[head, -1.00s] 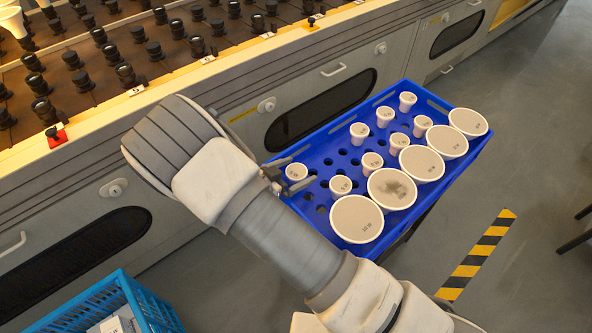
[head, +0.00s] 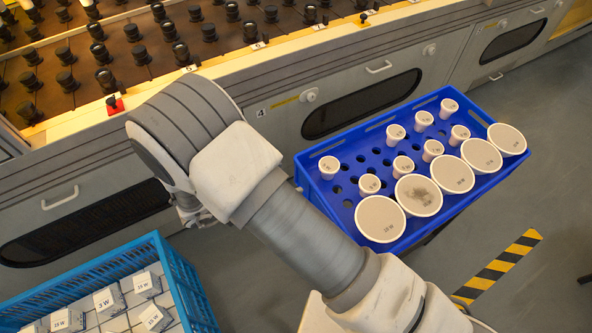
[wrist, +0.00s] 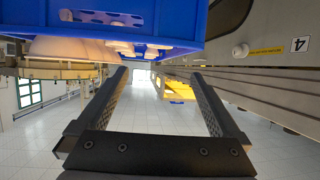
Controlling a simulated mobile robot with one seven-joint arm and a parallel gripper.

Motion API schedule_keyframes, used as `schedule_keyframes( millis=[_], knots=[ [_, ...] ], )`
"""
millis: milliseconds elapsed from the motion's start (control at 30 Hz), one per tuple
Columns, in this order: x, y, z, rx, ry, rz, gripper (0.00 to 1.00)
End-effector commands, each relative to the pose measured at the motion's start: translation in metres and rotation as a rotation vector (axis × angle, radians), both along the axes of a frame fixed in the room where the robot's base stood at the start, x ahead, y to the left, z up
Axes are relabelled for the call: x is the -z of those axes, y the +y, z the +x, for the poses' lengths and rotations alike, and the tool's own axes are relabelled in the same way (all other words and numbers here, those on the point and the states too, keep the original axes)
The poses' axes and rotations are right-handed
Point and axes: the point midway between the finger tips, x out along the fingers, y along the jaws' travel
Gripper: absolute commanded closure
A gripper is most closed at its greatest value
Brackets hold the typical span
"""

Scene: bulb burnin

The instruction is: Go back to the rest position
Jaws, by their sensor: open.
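My gripper (wrist: 160,85) is open in the wrist view, with nothing between its two black fingers. In the head view my arm covers most of it. It is left of the blue tray (head: 321,218) and apart from it. The tray holds several white bulbs, wide ones along its near side and small ones behind. A small bulb (head: 328,168) stands alone at the tray's left corner.
A long grey bench (head: 262,113) with rows of dark sockets runs behind the tray. A light blue crate (head: 187,282) with several marked boxes stands at the lower left. A yellow and black floor strip (head: 497,268) lies at the right. Floor between crate and tray looks clear.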

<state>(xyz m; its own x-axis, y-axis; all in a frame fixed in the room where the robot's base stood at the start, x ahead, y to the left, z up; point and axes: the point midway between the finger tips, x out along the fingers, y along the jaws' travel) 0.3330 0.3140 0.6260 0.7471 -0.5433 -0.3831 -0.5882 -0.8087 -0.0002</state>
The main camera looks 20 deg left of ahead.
Motion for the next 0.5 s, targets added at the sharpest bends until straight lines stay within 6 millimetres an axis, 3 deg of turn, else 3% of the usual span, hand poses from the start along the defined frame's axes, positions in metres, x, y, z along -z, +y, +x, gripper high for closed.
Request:
schedule_keyframes(
  millis=[500],
  knots=[
    [-0.0024,0.0031,-0.0048,0.001,-0.001,-0.001,0.0]
  ],
)
